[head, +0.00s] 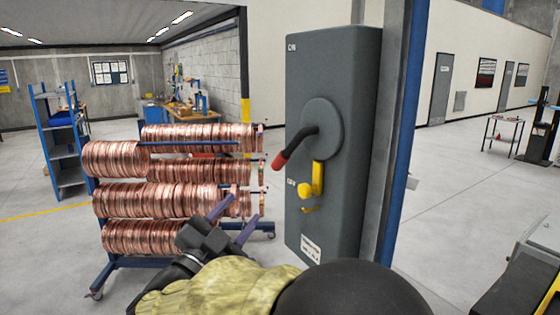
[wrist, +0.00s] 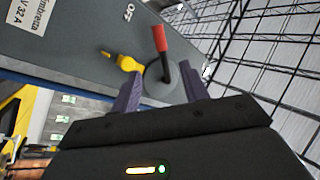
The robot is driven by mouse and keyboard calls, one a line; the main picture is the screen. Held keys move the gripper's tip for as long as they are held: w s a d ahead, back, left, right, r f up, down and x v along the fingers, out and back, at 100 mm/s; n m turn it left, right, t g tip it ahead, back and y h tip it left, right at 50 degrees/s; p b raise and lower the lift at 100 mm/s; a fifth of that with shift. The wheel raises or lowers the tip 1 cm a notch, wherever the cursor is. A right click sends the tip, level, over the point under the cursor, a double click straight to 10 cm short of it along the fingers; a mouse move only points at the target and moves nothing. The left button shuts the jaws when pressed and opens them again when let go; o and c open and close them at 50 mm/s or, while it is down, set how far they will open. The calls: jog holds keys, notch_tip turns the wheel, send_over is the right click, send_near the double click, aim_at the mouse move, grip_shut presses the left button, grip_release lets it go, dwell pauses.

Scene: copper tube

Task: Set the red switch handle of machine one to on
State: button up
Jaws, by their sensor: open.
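The grey switch box (head: 340,80) stands upright right of centre in the head view, marked ON at its top and OFF lower down. Its round hub (head: 324,128) carries a black lever with a red handle (head: 281,160) that points down and left, toward the OFF side. A yellow latch (head: 317,180) sits below the hub. My gripper (head: 232,215) is open and empty, lower left of the handle and apart from it. In the wrist view the red handle (wrist: 160,38) and hub (wrist: 160,78) lie beyond and between my purple fingertips (wrist: 163,92).
A blue rack of copper coils (head: 170,195) stands left of the box, behind my gripper. A blue post (head: 405,130) runs along the box's right side. Open floor (head: 450,190) lies to the right.

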aim_at(278, 163)
jog(key=p+x, duration=0.7)
jog(key=x, duration=0.9)
jog(key=shift+w+d+r+p, duration=0.1)
jog(key=shift+d+r+p, duration=0.1)
jog(key=shift+p, duration=0.15)
jog(key=shift+w+d, duration=0.2)
jog(key=shift+w, duration=0.3)
grip_shut()
